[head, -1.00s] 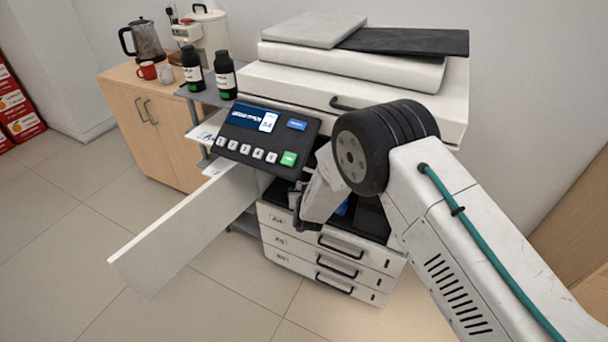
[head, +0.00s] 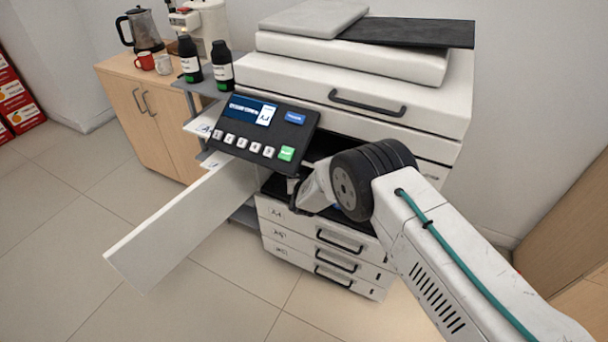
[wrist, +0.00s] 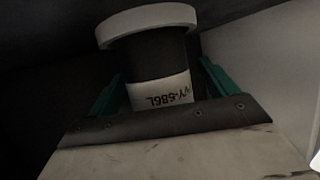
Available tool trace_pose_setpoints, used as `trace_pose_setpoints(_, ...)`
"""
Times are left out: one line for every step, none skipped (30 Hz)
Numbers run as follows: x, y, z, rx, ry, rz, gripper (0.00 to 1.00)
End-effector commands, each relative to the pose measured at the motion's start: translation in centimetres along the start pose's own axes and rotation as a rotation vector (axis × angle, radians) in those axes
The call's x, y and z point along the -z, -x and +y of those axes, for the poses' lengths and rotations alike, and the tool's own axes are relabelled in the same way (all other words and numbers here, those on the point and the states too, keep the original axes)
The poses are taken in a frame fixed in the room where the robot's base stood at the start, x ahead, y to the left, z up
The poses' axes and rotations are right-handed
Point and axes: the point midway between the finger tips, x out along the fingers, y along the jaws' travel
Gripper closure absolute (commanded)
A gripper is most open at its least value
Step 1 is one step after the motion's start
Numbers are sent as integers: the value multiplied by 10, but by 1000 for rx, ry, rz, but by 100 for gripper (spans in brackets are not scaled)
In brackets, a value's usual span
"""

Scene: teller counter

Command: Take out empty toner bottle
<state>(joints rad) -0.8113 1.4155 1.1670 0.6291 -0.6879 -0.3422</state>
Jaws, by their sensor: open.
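In the wrist view, a dark toner bottle (wrist: 160,55) with a pale round end and a white label printed "Y-586L" upside down sits inside a dark space. The green finger pads of my open gripper (wrist: 160,86) stand on either side of it. I cannot tell if they touch it. In the head view, my gripper (head: 296,193) is at the copier's open front, below the control panel (head: 264,130). The bottle is hidden there. The copier (head: 350,95) has its white front door (head: 180,228) swung open to the left.
Two black bottles with green bands, a left one (head: 190,62) and a right one (head: 222,70), stand on a grey side shelf (head: 205,88). A wooden cabinet (head: 150,115) with a coffee pot and mugs is behind. Paper drawers (head: 335,262) are below.

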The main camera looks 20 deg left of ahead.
Motion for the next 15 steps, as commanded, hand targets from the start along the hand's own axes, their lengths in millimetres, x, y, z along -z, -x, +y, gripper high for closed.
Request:
trace_pose_setpoints(0, 0, 0, 0, 0, 0, 15)
trace_pose_setpoints(0, 0, 1, -1, -1, 0, 15)
trace_pose_setpoints(0, 0, 2, -2, -1, 0, 24)
trace_pose_setpoints(0, 0, 2, -2, -1, 0, 32)
trace_pose_setpoints(0, 0, 2, -2, -1, 0, 40)
trace_pose_setpoints(0, 0, 2, -2, -1, 0, 52)
trace_pose_setpoints(0, 0, 2, -2, -1, 0, 60)
trace_pose_setpoints(0, 0, 2, -2, -1, 0, 68)
trace_pose_setpoints(0, 0, 2, -2, -1, 0, 73)
trace_pose_setpoints(1, 0, 1, -2, -1, 2, 73)
trace_pose_setpoints(1, 0, 1, -2, -1, 2, 73)
trace_pose_setpoints(1, 0, 1, -2, -1, 2, 73)
trace_pose_setpoints(1, 0, 1, -2, -1, 2, 73)
trace_pose_setpoints(1, 0, 1, -1, -1, 2, 73)
trace_pose_setpoints(1, 0, 1, -1, -1, 2, 73)
